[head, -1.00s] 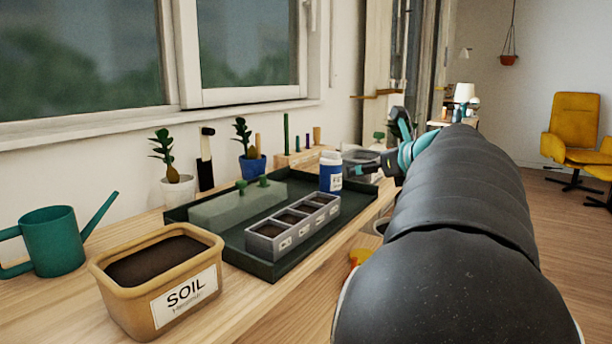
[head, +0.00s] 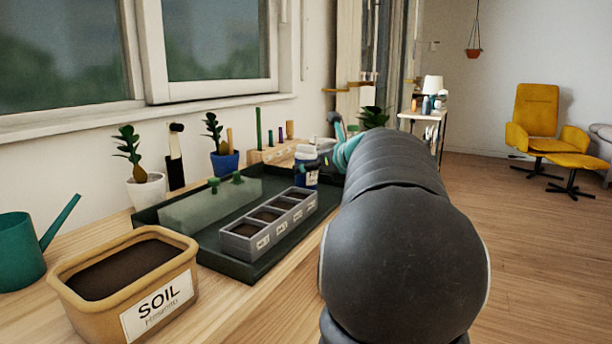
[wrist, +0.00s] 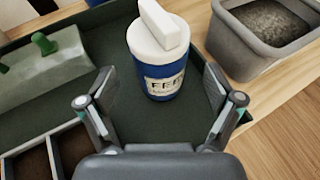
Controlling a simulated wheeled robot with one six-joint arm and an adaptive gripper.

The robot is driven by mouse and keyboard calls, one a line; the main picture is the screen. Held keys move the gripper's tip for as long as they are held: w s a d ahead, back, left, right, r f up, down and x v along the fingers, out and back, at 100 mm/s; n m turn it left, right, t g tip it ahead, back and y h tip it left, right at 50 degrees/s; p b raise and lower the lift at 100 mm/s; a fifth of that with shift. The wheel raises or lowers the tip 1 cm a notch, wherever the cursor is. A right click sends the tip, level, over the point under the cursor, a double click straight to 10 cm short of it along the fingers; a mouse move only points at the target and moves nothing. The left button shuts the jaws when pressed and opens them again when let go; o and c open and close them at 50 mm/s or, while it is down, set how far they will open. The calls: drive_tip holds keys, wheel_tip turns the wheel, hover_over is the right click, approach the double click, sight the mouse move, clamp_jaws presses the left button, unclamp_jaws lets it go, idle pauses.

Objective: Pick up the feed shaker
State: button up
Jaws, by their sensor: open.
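The feed shaker is a blue jar with a white lid and a "FEED" label. It stands upright in the dark green tray (head: 151,218), near the tray's far right corner in the head view, where the shaker (head: 306,172) is partly covered by my gripper (head: 322,160). In the wrist view the feed shaker (wrist: 160,62) is just beyond my gripper (wrist: 160,105), roughly centred between the fingers. The fingers are spread open and nothing is held.
A grey seed tray (head: 268,224) and a clear green cover (head: 205,207) share the tray. A grey bin (wrist: 262,38) stands right of the shaker in the wrist view. A soil tub (head: 125,280), watering can (head: 22,250) and potted plants (head: 225,160) are on the bench.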

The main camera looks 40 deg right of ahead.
sight(312, 149)
drive_tip(key=x, duration=0.4)
drive_tip(key=shift+f, duration=0.15)
drive_tip(key=c, duration=1.5)
drive_tip(key=shift+o, duration=0.2)
wheel_tip(312, 149, up, 5)
drive_tip(key=shift+d+f+p, duration=0.1)
drive_tip(key=shift+d+p, duration=0.1)
drive_tip(key=shift+p, duration=0.55)
drive_tip(key=s+d+r+p, duration=0.1)
drive_tip(key=s+d+r, duration=0.1)
drive_tip(key=d, duration=0.3)
drive_tip(key=s+d+r+p, duration=0.1)
drive_tip(key=s+d+r, duration=0.1)
drive_tip(key=d+r, duration=0.2)
drive_tip(key=shift+s+d, duration=0.35)
drive_tip(key=shift+d, duration=0.3)
